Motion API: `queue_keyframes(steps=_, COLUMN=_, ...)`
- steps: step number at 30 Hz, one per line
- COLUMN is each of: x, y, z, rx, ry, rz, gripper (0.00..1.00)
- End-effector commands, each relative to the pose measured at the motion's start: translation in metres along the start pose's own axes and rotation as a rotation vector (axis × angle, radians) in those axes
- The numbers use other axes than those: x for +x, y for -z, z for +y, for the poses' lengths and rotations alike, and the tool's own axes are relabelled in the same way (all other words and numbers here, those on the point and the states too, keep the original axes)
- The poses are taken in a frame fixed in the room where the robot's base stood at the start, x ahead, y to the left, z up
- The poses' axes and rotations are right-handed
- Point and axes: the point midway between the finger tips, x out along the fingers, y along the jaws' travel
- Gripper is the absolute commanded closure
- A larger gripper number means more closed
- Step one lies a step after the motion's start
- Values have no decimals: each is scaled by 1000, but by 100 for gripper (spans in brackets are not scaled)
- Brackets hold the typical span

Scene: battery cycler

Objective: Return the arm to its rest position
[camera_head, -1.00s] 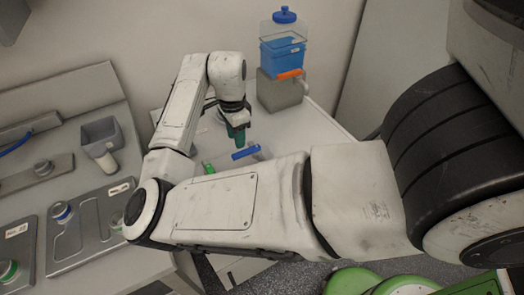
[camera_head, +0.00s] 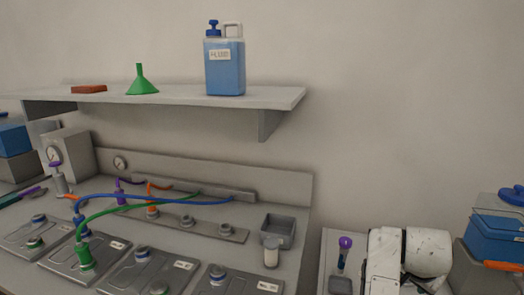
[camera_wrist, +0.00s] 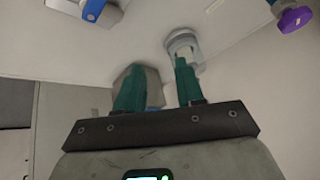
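My gripper (camera_wrist: 158,72) shows in the wrist view as two green fingers standing apart on a dark bar. The gap between them looks empty. A grey block shows beyond the left finger (camera_wrist: 152,84), and a pale ring-shaped part (camera_wrist: 182,42) lies beyond the right finger; I cannot tell how close they are. In the head view only white links of my arm (camera_head: 408,258) show at the lower right, over the right-hand table. The gripper itself is out of that view.
A purple-capped piece (camera_wrist: 294,19) and a blue piece (camera_wrist: 103,12) lie near the wrist view's top corners. In the head view, a blue-liquid container (camera_head: 497,240) is right of my arm, and a purple-topped tube (camera_head: 344,250) is left. A shelf (camera_head: 180,98) hangs above the cycler bench.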

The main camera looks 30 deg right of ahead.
Motion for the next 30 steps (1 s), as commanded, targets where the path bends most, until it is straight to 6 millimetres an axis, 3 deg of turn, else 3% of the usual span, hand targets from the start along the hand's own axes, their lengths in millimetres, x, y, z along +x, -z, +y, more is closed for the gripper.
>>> queue_keyframes(steps=5, x=-9, y=-52, z=-26, rx=-423, ry=133, rz=52, gripper=63)
queue_keyframes(steps=10, x=-19, y=-137, z=-38, rx=-816, ry=288, rz=21, gripper=63)
queue_keyframes(steps=15, x=-35, y=-230, z=-26, rx=-1127, ry=448, rz=-62, gripper=63)
queue_keyframes(steps=21, x=-60, y=-316, z=2, rx=-1361, ry=616, rz=-174, gripper=63)
queue_keyframes(steps=22, x=-64, y=-327, z=7, rx=-1388, ry=640, rz=-190, gripper=63)
queue_keyframes(steps=25, x=-43, y=-331, z=44, rx=-1410, ry=533, rz=-283, gripper=63)
queue_keyframes(steps=30, x=-25, y=-338, z=94, rx=-1438, ry=409, rz=-406, gripper=63)
